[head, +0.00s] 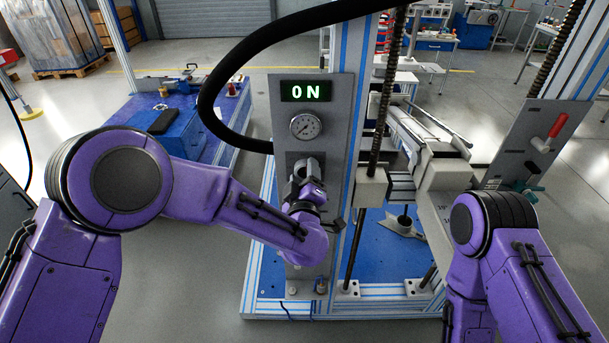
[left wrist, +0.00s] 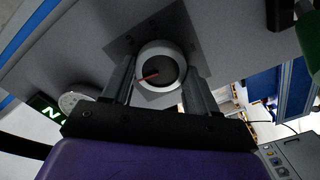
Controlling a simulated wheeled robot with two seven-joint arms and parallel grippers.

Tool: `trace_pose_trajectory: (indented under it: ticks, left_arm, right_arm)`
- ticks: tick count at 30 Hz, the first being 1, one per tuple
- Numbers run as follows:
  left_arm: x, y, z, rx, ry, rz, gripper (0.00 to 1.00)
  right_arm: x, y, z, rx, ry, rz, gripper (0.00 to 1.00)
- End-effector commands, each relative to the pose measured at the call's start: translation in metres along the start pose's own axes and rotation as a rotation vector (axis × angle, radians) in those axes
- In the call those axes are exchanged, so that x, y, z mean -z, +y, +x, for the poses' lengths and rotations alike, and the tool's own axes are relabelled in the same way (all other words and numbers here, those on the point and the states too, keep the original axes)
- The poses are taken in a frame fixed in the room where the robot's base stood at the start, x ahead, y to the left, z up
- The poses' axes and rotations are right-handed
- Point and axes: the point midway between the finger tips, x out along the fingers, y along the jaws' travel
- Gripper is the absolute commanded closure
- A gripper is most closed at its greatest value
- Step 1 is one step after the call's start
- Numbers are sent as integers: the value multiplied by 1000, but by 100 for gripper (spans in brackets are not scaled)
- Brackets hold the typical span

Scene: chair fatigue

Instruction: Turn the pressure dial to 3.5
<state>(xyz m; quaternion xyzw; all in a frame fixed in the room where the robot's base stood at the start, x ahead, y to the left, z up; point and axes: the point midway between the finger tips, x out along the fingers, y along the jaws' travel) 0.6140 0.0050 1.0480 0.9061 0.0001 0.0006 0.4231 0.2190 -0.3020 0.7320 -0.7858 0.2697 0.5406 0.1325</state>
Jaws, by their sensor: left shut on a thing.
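The pressure dial (left wrist: 160,66) is a round knob with a pale rim, a dark face and a red pointer line, mounted on a grey square plate. My left gripper (left wrist: 160,78) has one finger on each side of the knob and is shut on it. In the head view, my left gripper (head: 304,172) is at the grey control panel (head: 341,112), below a round pressure gauge (head: 306,126), and largely hides the dial. The gauge's needle reading is too small to tell. My right arm is at the right, but its gripper is out of the picture.
A thick black hose (head: 211,105) curves beside the panel. The test machine's blue base (head: 385,262) and threaded rods stand right of it. A red lever (head: 557,126) is on the far right panel.

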Motion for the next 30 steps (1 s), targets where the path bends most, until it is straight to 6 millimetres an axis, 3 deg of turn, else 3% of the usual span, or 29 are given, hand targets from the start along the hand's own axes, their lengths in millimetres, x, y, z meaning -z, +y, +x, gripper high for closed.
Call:
trace_pose_trajectory:
  ticks: [20, 21, 23, 30]
  left_arm:
    - [-2, -1, -1, 2, -6, 69, 72]
    - [-2, -1, -1, 2, -6, 69, 38]
    - [-2, -1, -1, 2, -6, 69, 19]
    - [-1, -1, -1, 1, -3, 67, 16]
  right_arm:
    - [0, 0, 0, 0, 0, 0, 35]
    - [0, 0, 0, 0, 0, 0, 35]
    - [0, 0, 0, 0, 0, 0, 35]
    - [0, 0, 0, 0, 0, 0, 35]
